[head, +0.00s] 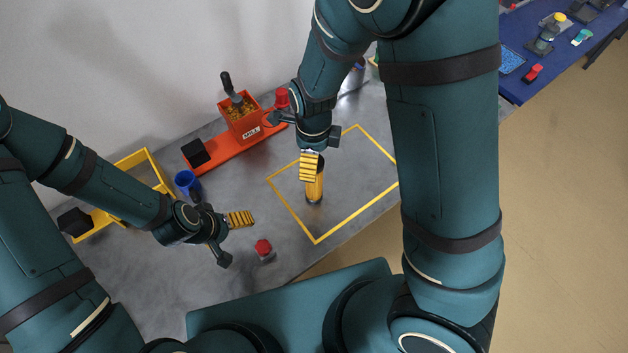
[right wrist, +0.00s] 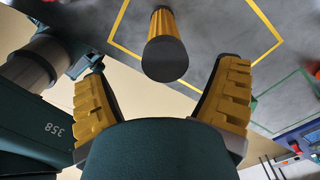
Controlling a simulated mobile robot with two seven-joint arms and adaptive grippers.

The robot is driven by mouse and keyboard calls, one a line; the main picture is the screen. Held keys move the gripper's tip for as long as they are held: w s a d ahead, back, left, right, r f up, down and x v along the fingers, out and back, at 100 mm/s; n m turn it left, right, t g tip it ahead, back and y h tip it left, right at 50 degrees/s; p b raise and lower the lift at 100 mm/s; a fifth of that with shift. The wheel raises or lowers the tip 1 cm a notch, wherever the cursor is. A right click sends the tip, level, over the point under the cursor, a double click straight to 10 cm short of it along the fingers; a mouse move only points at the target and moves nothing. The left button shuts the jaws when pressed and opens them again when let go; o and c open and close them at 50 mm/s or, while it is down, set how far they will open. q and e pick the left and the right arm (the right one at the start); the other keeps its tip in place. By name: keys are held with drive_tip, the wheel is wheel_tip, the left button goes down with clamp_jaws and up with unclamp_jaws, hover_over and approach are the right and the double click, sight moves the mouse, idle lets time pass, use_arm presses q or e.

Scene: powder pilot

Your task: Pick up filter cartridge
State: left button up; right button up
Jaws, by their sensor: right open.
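The filter cartridge (head: 315,189) is a yellow ribbed cylinder standing upright inside a yellow outlined rectangle on the grey table. In the right wrist view the cartridge (right wrist: 165,42) shows its dark round end, centred just beyond and between the fingertips. My right gripper (head: 309,166) is over the cartridge and partly hides its top. In the right wrist view the right gripper (right wrist: 162,68) is open, its yellow ribbed fingers wide apart with nothing between them. My left gripper (head: 240,219) is over the table left of the cartridge; its finger gap is hidden.
A red-topped piece (head: 264,248) stands near the table's front edge. A blue cup (head: 187,180), a yellow frame (head: 134,159) and a red tray (head: 229,147) with a bin (head: 243,126) and scoop lie behind. A blue table (head: 541,62) is at right.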

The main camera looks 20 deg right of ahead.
drive_tip(key=f, duration=0.5)
drive_tip(key=shift+w+d+f+b, duration=0.1)
drive_tip(key=shift+w+d+b, duration=0.1)
drive_tip(key=shift+b, duration=0.1)
drive_tip(key=c, duration=1.4)
